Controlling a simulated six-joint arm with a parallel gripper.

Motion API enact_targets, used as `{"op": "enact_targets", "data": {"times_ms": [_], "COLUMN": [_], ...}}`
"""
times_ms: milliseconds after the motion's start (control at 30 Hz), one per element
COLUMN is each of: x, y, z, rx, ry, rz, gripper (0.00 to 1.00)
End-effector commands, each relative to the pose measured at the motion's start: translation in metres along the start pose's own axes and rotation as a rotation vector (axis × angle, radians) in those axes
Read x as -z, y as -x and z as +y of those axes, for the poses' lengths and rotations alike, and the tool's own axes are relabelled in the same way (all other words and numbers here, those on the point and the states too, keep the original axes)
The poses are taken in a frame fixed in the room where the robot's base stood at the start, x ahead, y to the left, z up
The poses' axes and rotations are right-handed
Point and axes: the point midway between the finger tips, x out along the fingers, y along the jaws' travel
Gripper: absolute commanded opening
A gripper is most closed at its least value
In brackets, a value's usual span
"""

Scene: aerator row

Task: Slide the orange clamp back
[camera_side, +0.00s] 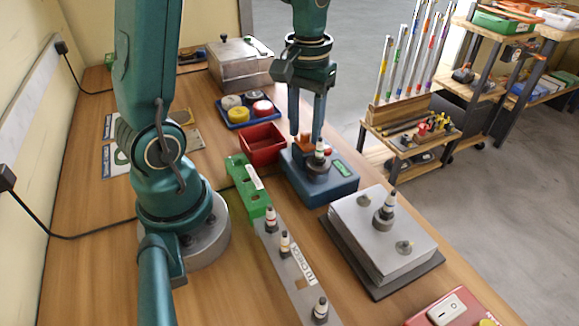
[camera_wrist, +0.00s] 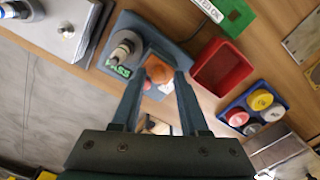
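The orange clamp (camera_wrist: 158,72) sits on the blue tester (camera_wrist: 118,28), beside an upright grey and white aerator (camera_wrist: 124,48). In the side view the clamp (camera_side: 327,151) is partly hidden by my fingers. The tester (camera_side: 335,188) has a lit green display, which reads PASS in the wrist view (camera_wrist: 117,68). My gripper (camera_wrist: 162,70) is open, with one finger on each side of the clamp. In the side view its fingertips (camera_side: 305,137) reach down to the clamp. I cannot tell whether either finger touches it.
A red bin (camera_side: 262,143) and a green rack (camera_side: 248,184) stand left of the tester. A strip (camera_side: 286,257) with several aerators runs toward the front. A grey plate block (camera_side: 383,238) with an upright aerator is at the right. A blue tray (camera_side: 246,121) holds coloured lids behind.

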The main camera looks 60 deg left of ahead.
Motion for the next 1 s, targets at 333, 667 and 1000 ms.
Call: {"op": "enact_targets", "data": {"times_ms": [333, 667, 1000], "x": [0.001, 0.001, 0.0], "y": [0.028, 0.065, 0.081], "z": [0.001, 0.001, 0.0], "rx": [-0.002, -0.002, -0.001], "ry": [0.0, 0.0, 0.0], "rz": [0.005, 0.004, 0.0], "gripper": [0.44, 0.44, 0.44]}}
